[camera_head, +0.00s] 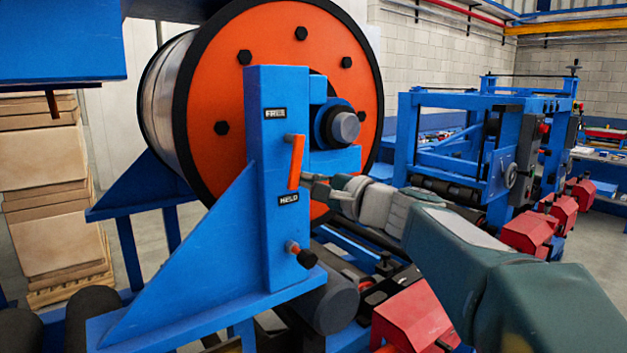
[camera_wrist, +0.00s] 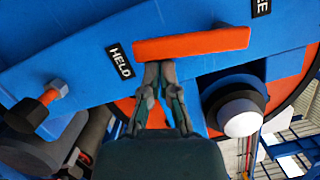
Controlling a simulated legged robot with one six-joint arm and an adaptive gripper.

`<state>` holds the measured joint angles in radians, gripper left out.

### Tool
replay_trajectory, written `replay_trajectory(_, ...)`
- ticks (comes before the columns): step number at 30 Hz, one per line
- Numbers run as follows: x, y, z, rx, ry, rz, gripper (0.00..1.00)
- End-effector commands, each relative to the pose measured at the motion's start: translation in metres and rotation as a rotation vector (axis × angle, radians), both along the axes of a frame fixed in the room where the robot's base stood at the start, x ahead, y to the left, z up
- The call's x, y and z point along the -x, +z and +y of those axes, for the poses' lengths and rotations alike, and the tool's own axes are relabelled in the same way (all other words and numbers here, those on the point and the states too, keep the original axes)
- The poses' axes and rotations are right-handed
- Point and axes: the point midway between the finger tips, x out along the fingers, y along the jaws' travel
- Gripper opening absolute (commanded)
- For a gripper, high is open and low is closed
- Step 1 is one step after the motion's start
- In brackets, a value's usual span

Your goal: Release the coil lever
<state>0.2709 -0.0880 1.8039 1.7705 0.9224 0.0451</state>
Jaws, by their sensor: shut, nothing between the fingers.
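The orange coil lever (camera_head: 296,162) is on the front of the blue upright post (camera_head: 262,225). It points down, its lower end just above the HELD label (camera_head: 289,199); the FREE label (camera_head: 275,113) is above it. My gripper (camera_head: 311,181) is shut and empty, right beside the lever's lower end on its right. In the wrist view the lever (camera_wrist: 195,43) lies across the top, and my fingertips (camera_wrist: 160,68) meet its lower edge near the HELD end. I cannot tell whether they touch it. The coil (camera_head: 217,85) has an orange, black-rimmed flange behind the post.
A grey-ended shaft hub (camera_head: 343,127) sticks out right of the lever, close to my gripper. A second small orange handle with a black knob (camera_head: 301,256) is lower on the post. Red housings (camera_head: 415,315) and a blue machine frame (camera_head: 490,140) stand to the right.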

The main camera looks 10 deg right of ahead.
Motion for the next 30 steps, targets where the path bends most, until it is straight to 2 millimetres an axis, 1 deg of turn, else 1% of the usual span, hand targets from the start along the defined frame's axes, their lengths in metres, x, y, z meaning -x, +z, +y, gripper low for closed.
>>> replay_trajectory(9, 0.008, 0.0, 0.019, -0.268, 0.002, 0.111, 0.0)
replay_trajectory(16, 0.014, 0.004, 0.032, -0.469, 0.001, 0.195, 0.0)
replay_trajectory(30, 0.023, 0.022, 0.055, -0.878, 0.002, 0.364, 0.0)
